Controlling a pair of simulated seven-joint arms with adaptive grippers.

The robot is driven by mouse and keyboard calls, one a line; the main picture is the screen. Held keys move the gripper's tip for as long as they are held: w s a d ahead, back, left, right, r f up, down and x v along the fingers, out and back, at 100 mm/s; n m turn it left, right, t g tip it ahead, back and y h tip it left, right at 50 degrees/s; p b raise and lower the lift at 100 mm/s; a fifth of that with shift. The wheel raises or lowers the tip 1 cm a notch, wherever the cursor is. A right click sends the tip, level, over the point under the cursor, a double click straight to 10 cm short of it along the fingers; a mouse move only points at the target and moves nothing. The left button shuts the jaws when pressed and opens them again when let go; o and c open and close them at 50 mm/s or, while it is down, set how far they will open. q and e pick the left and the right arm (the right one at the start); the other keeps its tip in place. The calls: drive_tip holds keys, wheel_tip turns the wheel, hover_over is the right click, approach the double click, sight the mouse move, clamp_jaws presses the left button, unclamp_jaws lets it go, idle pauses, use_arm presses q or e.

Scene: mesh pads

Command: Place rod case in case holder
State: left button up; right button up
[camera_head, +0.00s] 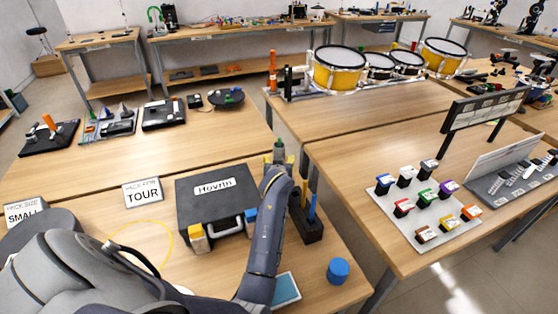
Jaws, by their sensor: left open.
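A black holder (308,228) with upright orange and blue rods (312,206) stands to the right of the case. I cannot tell for certain which of these is the rod case. My left gripper (279,154) is open at the case's far right corner, partly hidden by my own arm. My right gripper is not in view.
A blue cylinder (338,270) and a light blue pad (286,290) lie at the near table's front right. Two signs (142,192) (24,212) stand at left. A yellow cord (150,222) lies beside the case.

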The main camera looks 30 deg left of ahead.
use_arm(q)
drive_tip(key=shift+v, duration=2.05)
